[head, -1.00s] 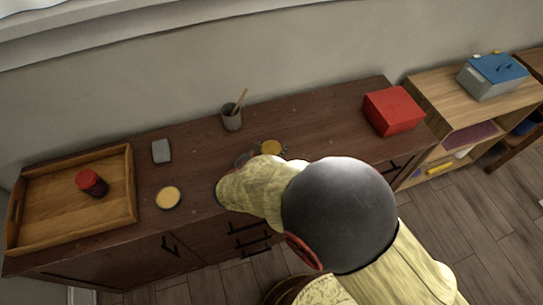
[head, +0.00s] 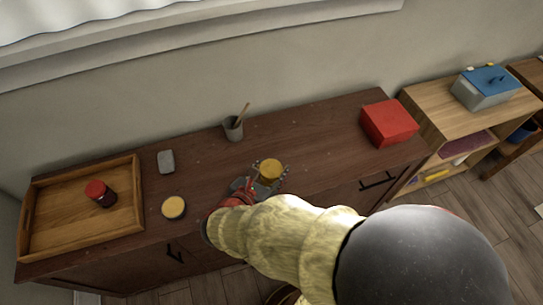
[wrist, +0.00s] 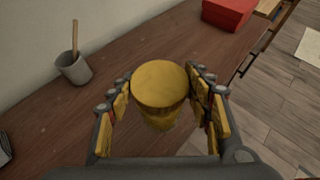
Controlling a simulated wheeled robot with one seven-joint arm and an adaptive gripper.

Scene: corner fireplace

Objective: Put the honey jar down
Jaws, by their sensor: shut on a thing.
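The honey jar (wrist: 160,85) has a yellow lid and a golden body and stands upright between my fingers in the wrist view. It also shows in the head view (head: 270,169), over the front middle of the dark wooden cabinet (head: 310,150). My gripper (head: 264,182) is shut on the jar, with one finger on each side in the wrist view (wrist: 162,95). I cannot tell whether the jar's base touches the cabinet top.
A wooden tray (head: 60,225) holds a red-lidded jar (head: 100,194). A pale yellow round thing (head: 173,207), a grey block (head: 166,161) and a grey cup (head: 233,128) with a stick stand left. A red box (head: 390,123) is right. Bare wood lies between.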

